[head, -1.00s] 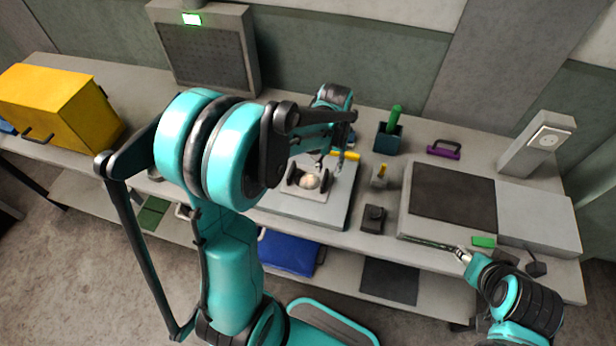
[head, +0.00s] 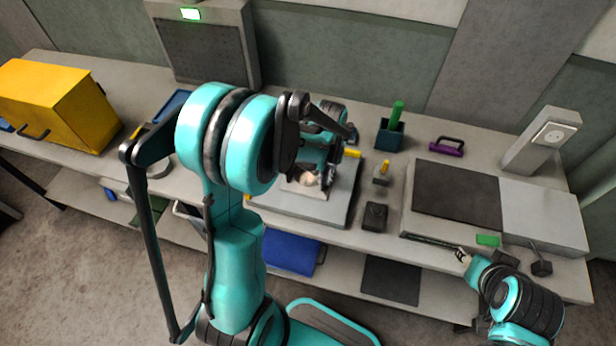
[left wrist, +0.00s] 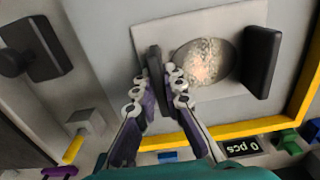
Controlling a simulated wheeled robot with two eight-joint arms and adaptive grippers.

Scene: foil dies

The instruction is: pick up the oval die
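The oval die appears to be the pale speckled oval piece (left wrist: 205,62) with an upright black bar at each end, on a white plate. It also shows in the head view (head: 309,180), partly hidden by my left arm. My left gripper (left wrist: 157,82) is at the bar on the left in the left wrist view, one finger on each side. The fingers look apart, with the bar between them; firm contact cannot be made out. In the head view my left gripper (head: 326,176) is low over the plate. My right gripper (head: 463,256) is at the table's front right; its fingers are too small to read.
A yellow-handled block (head: 381,174) and a small black block (head: 375,216) stand right of the grey platform. A dark box (head: 390,135) with a green handle and a purple handle (head: 447,147) are behind. A yellow box (head: 55,105) is far left.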

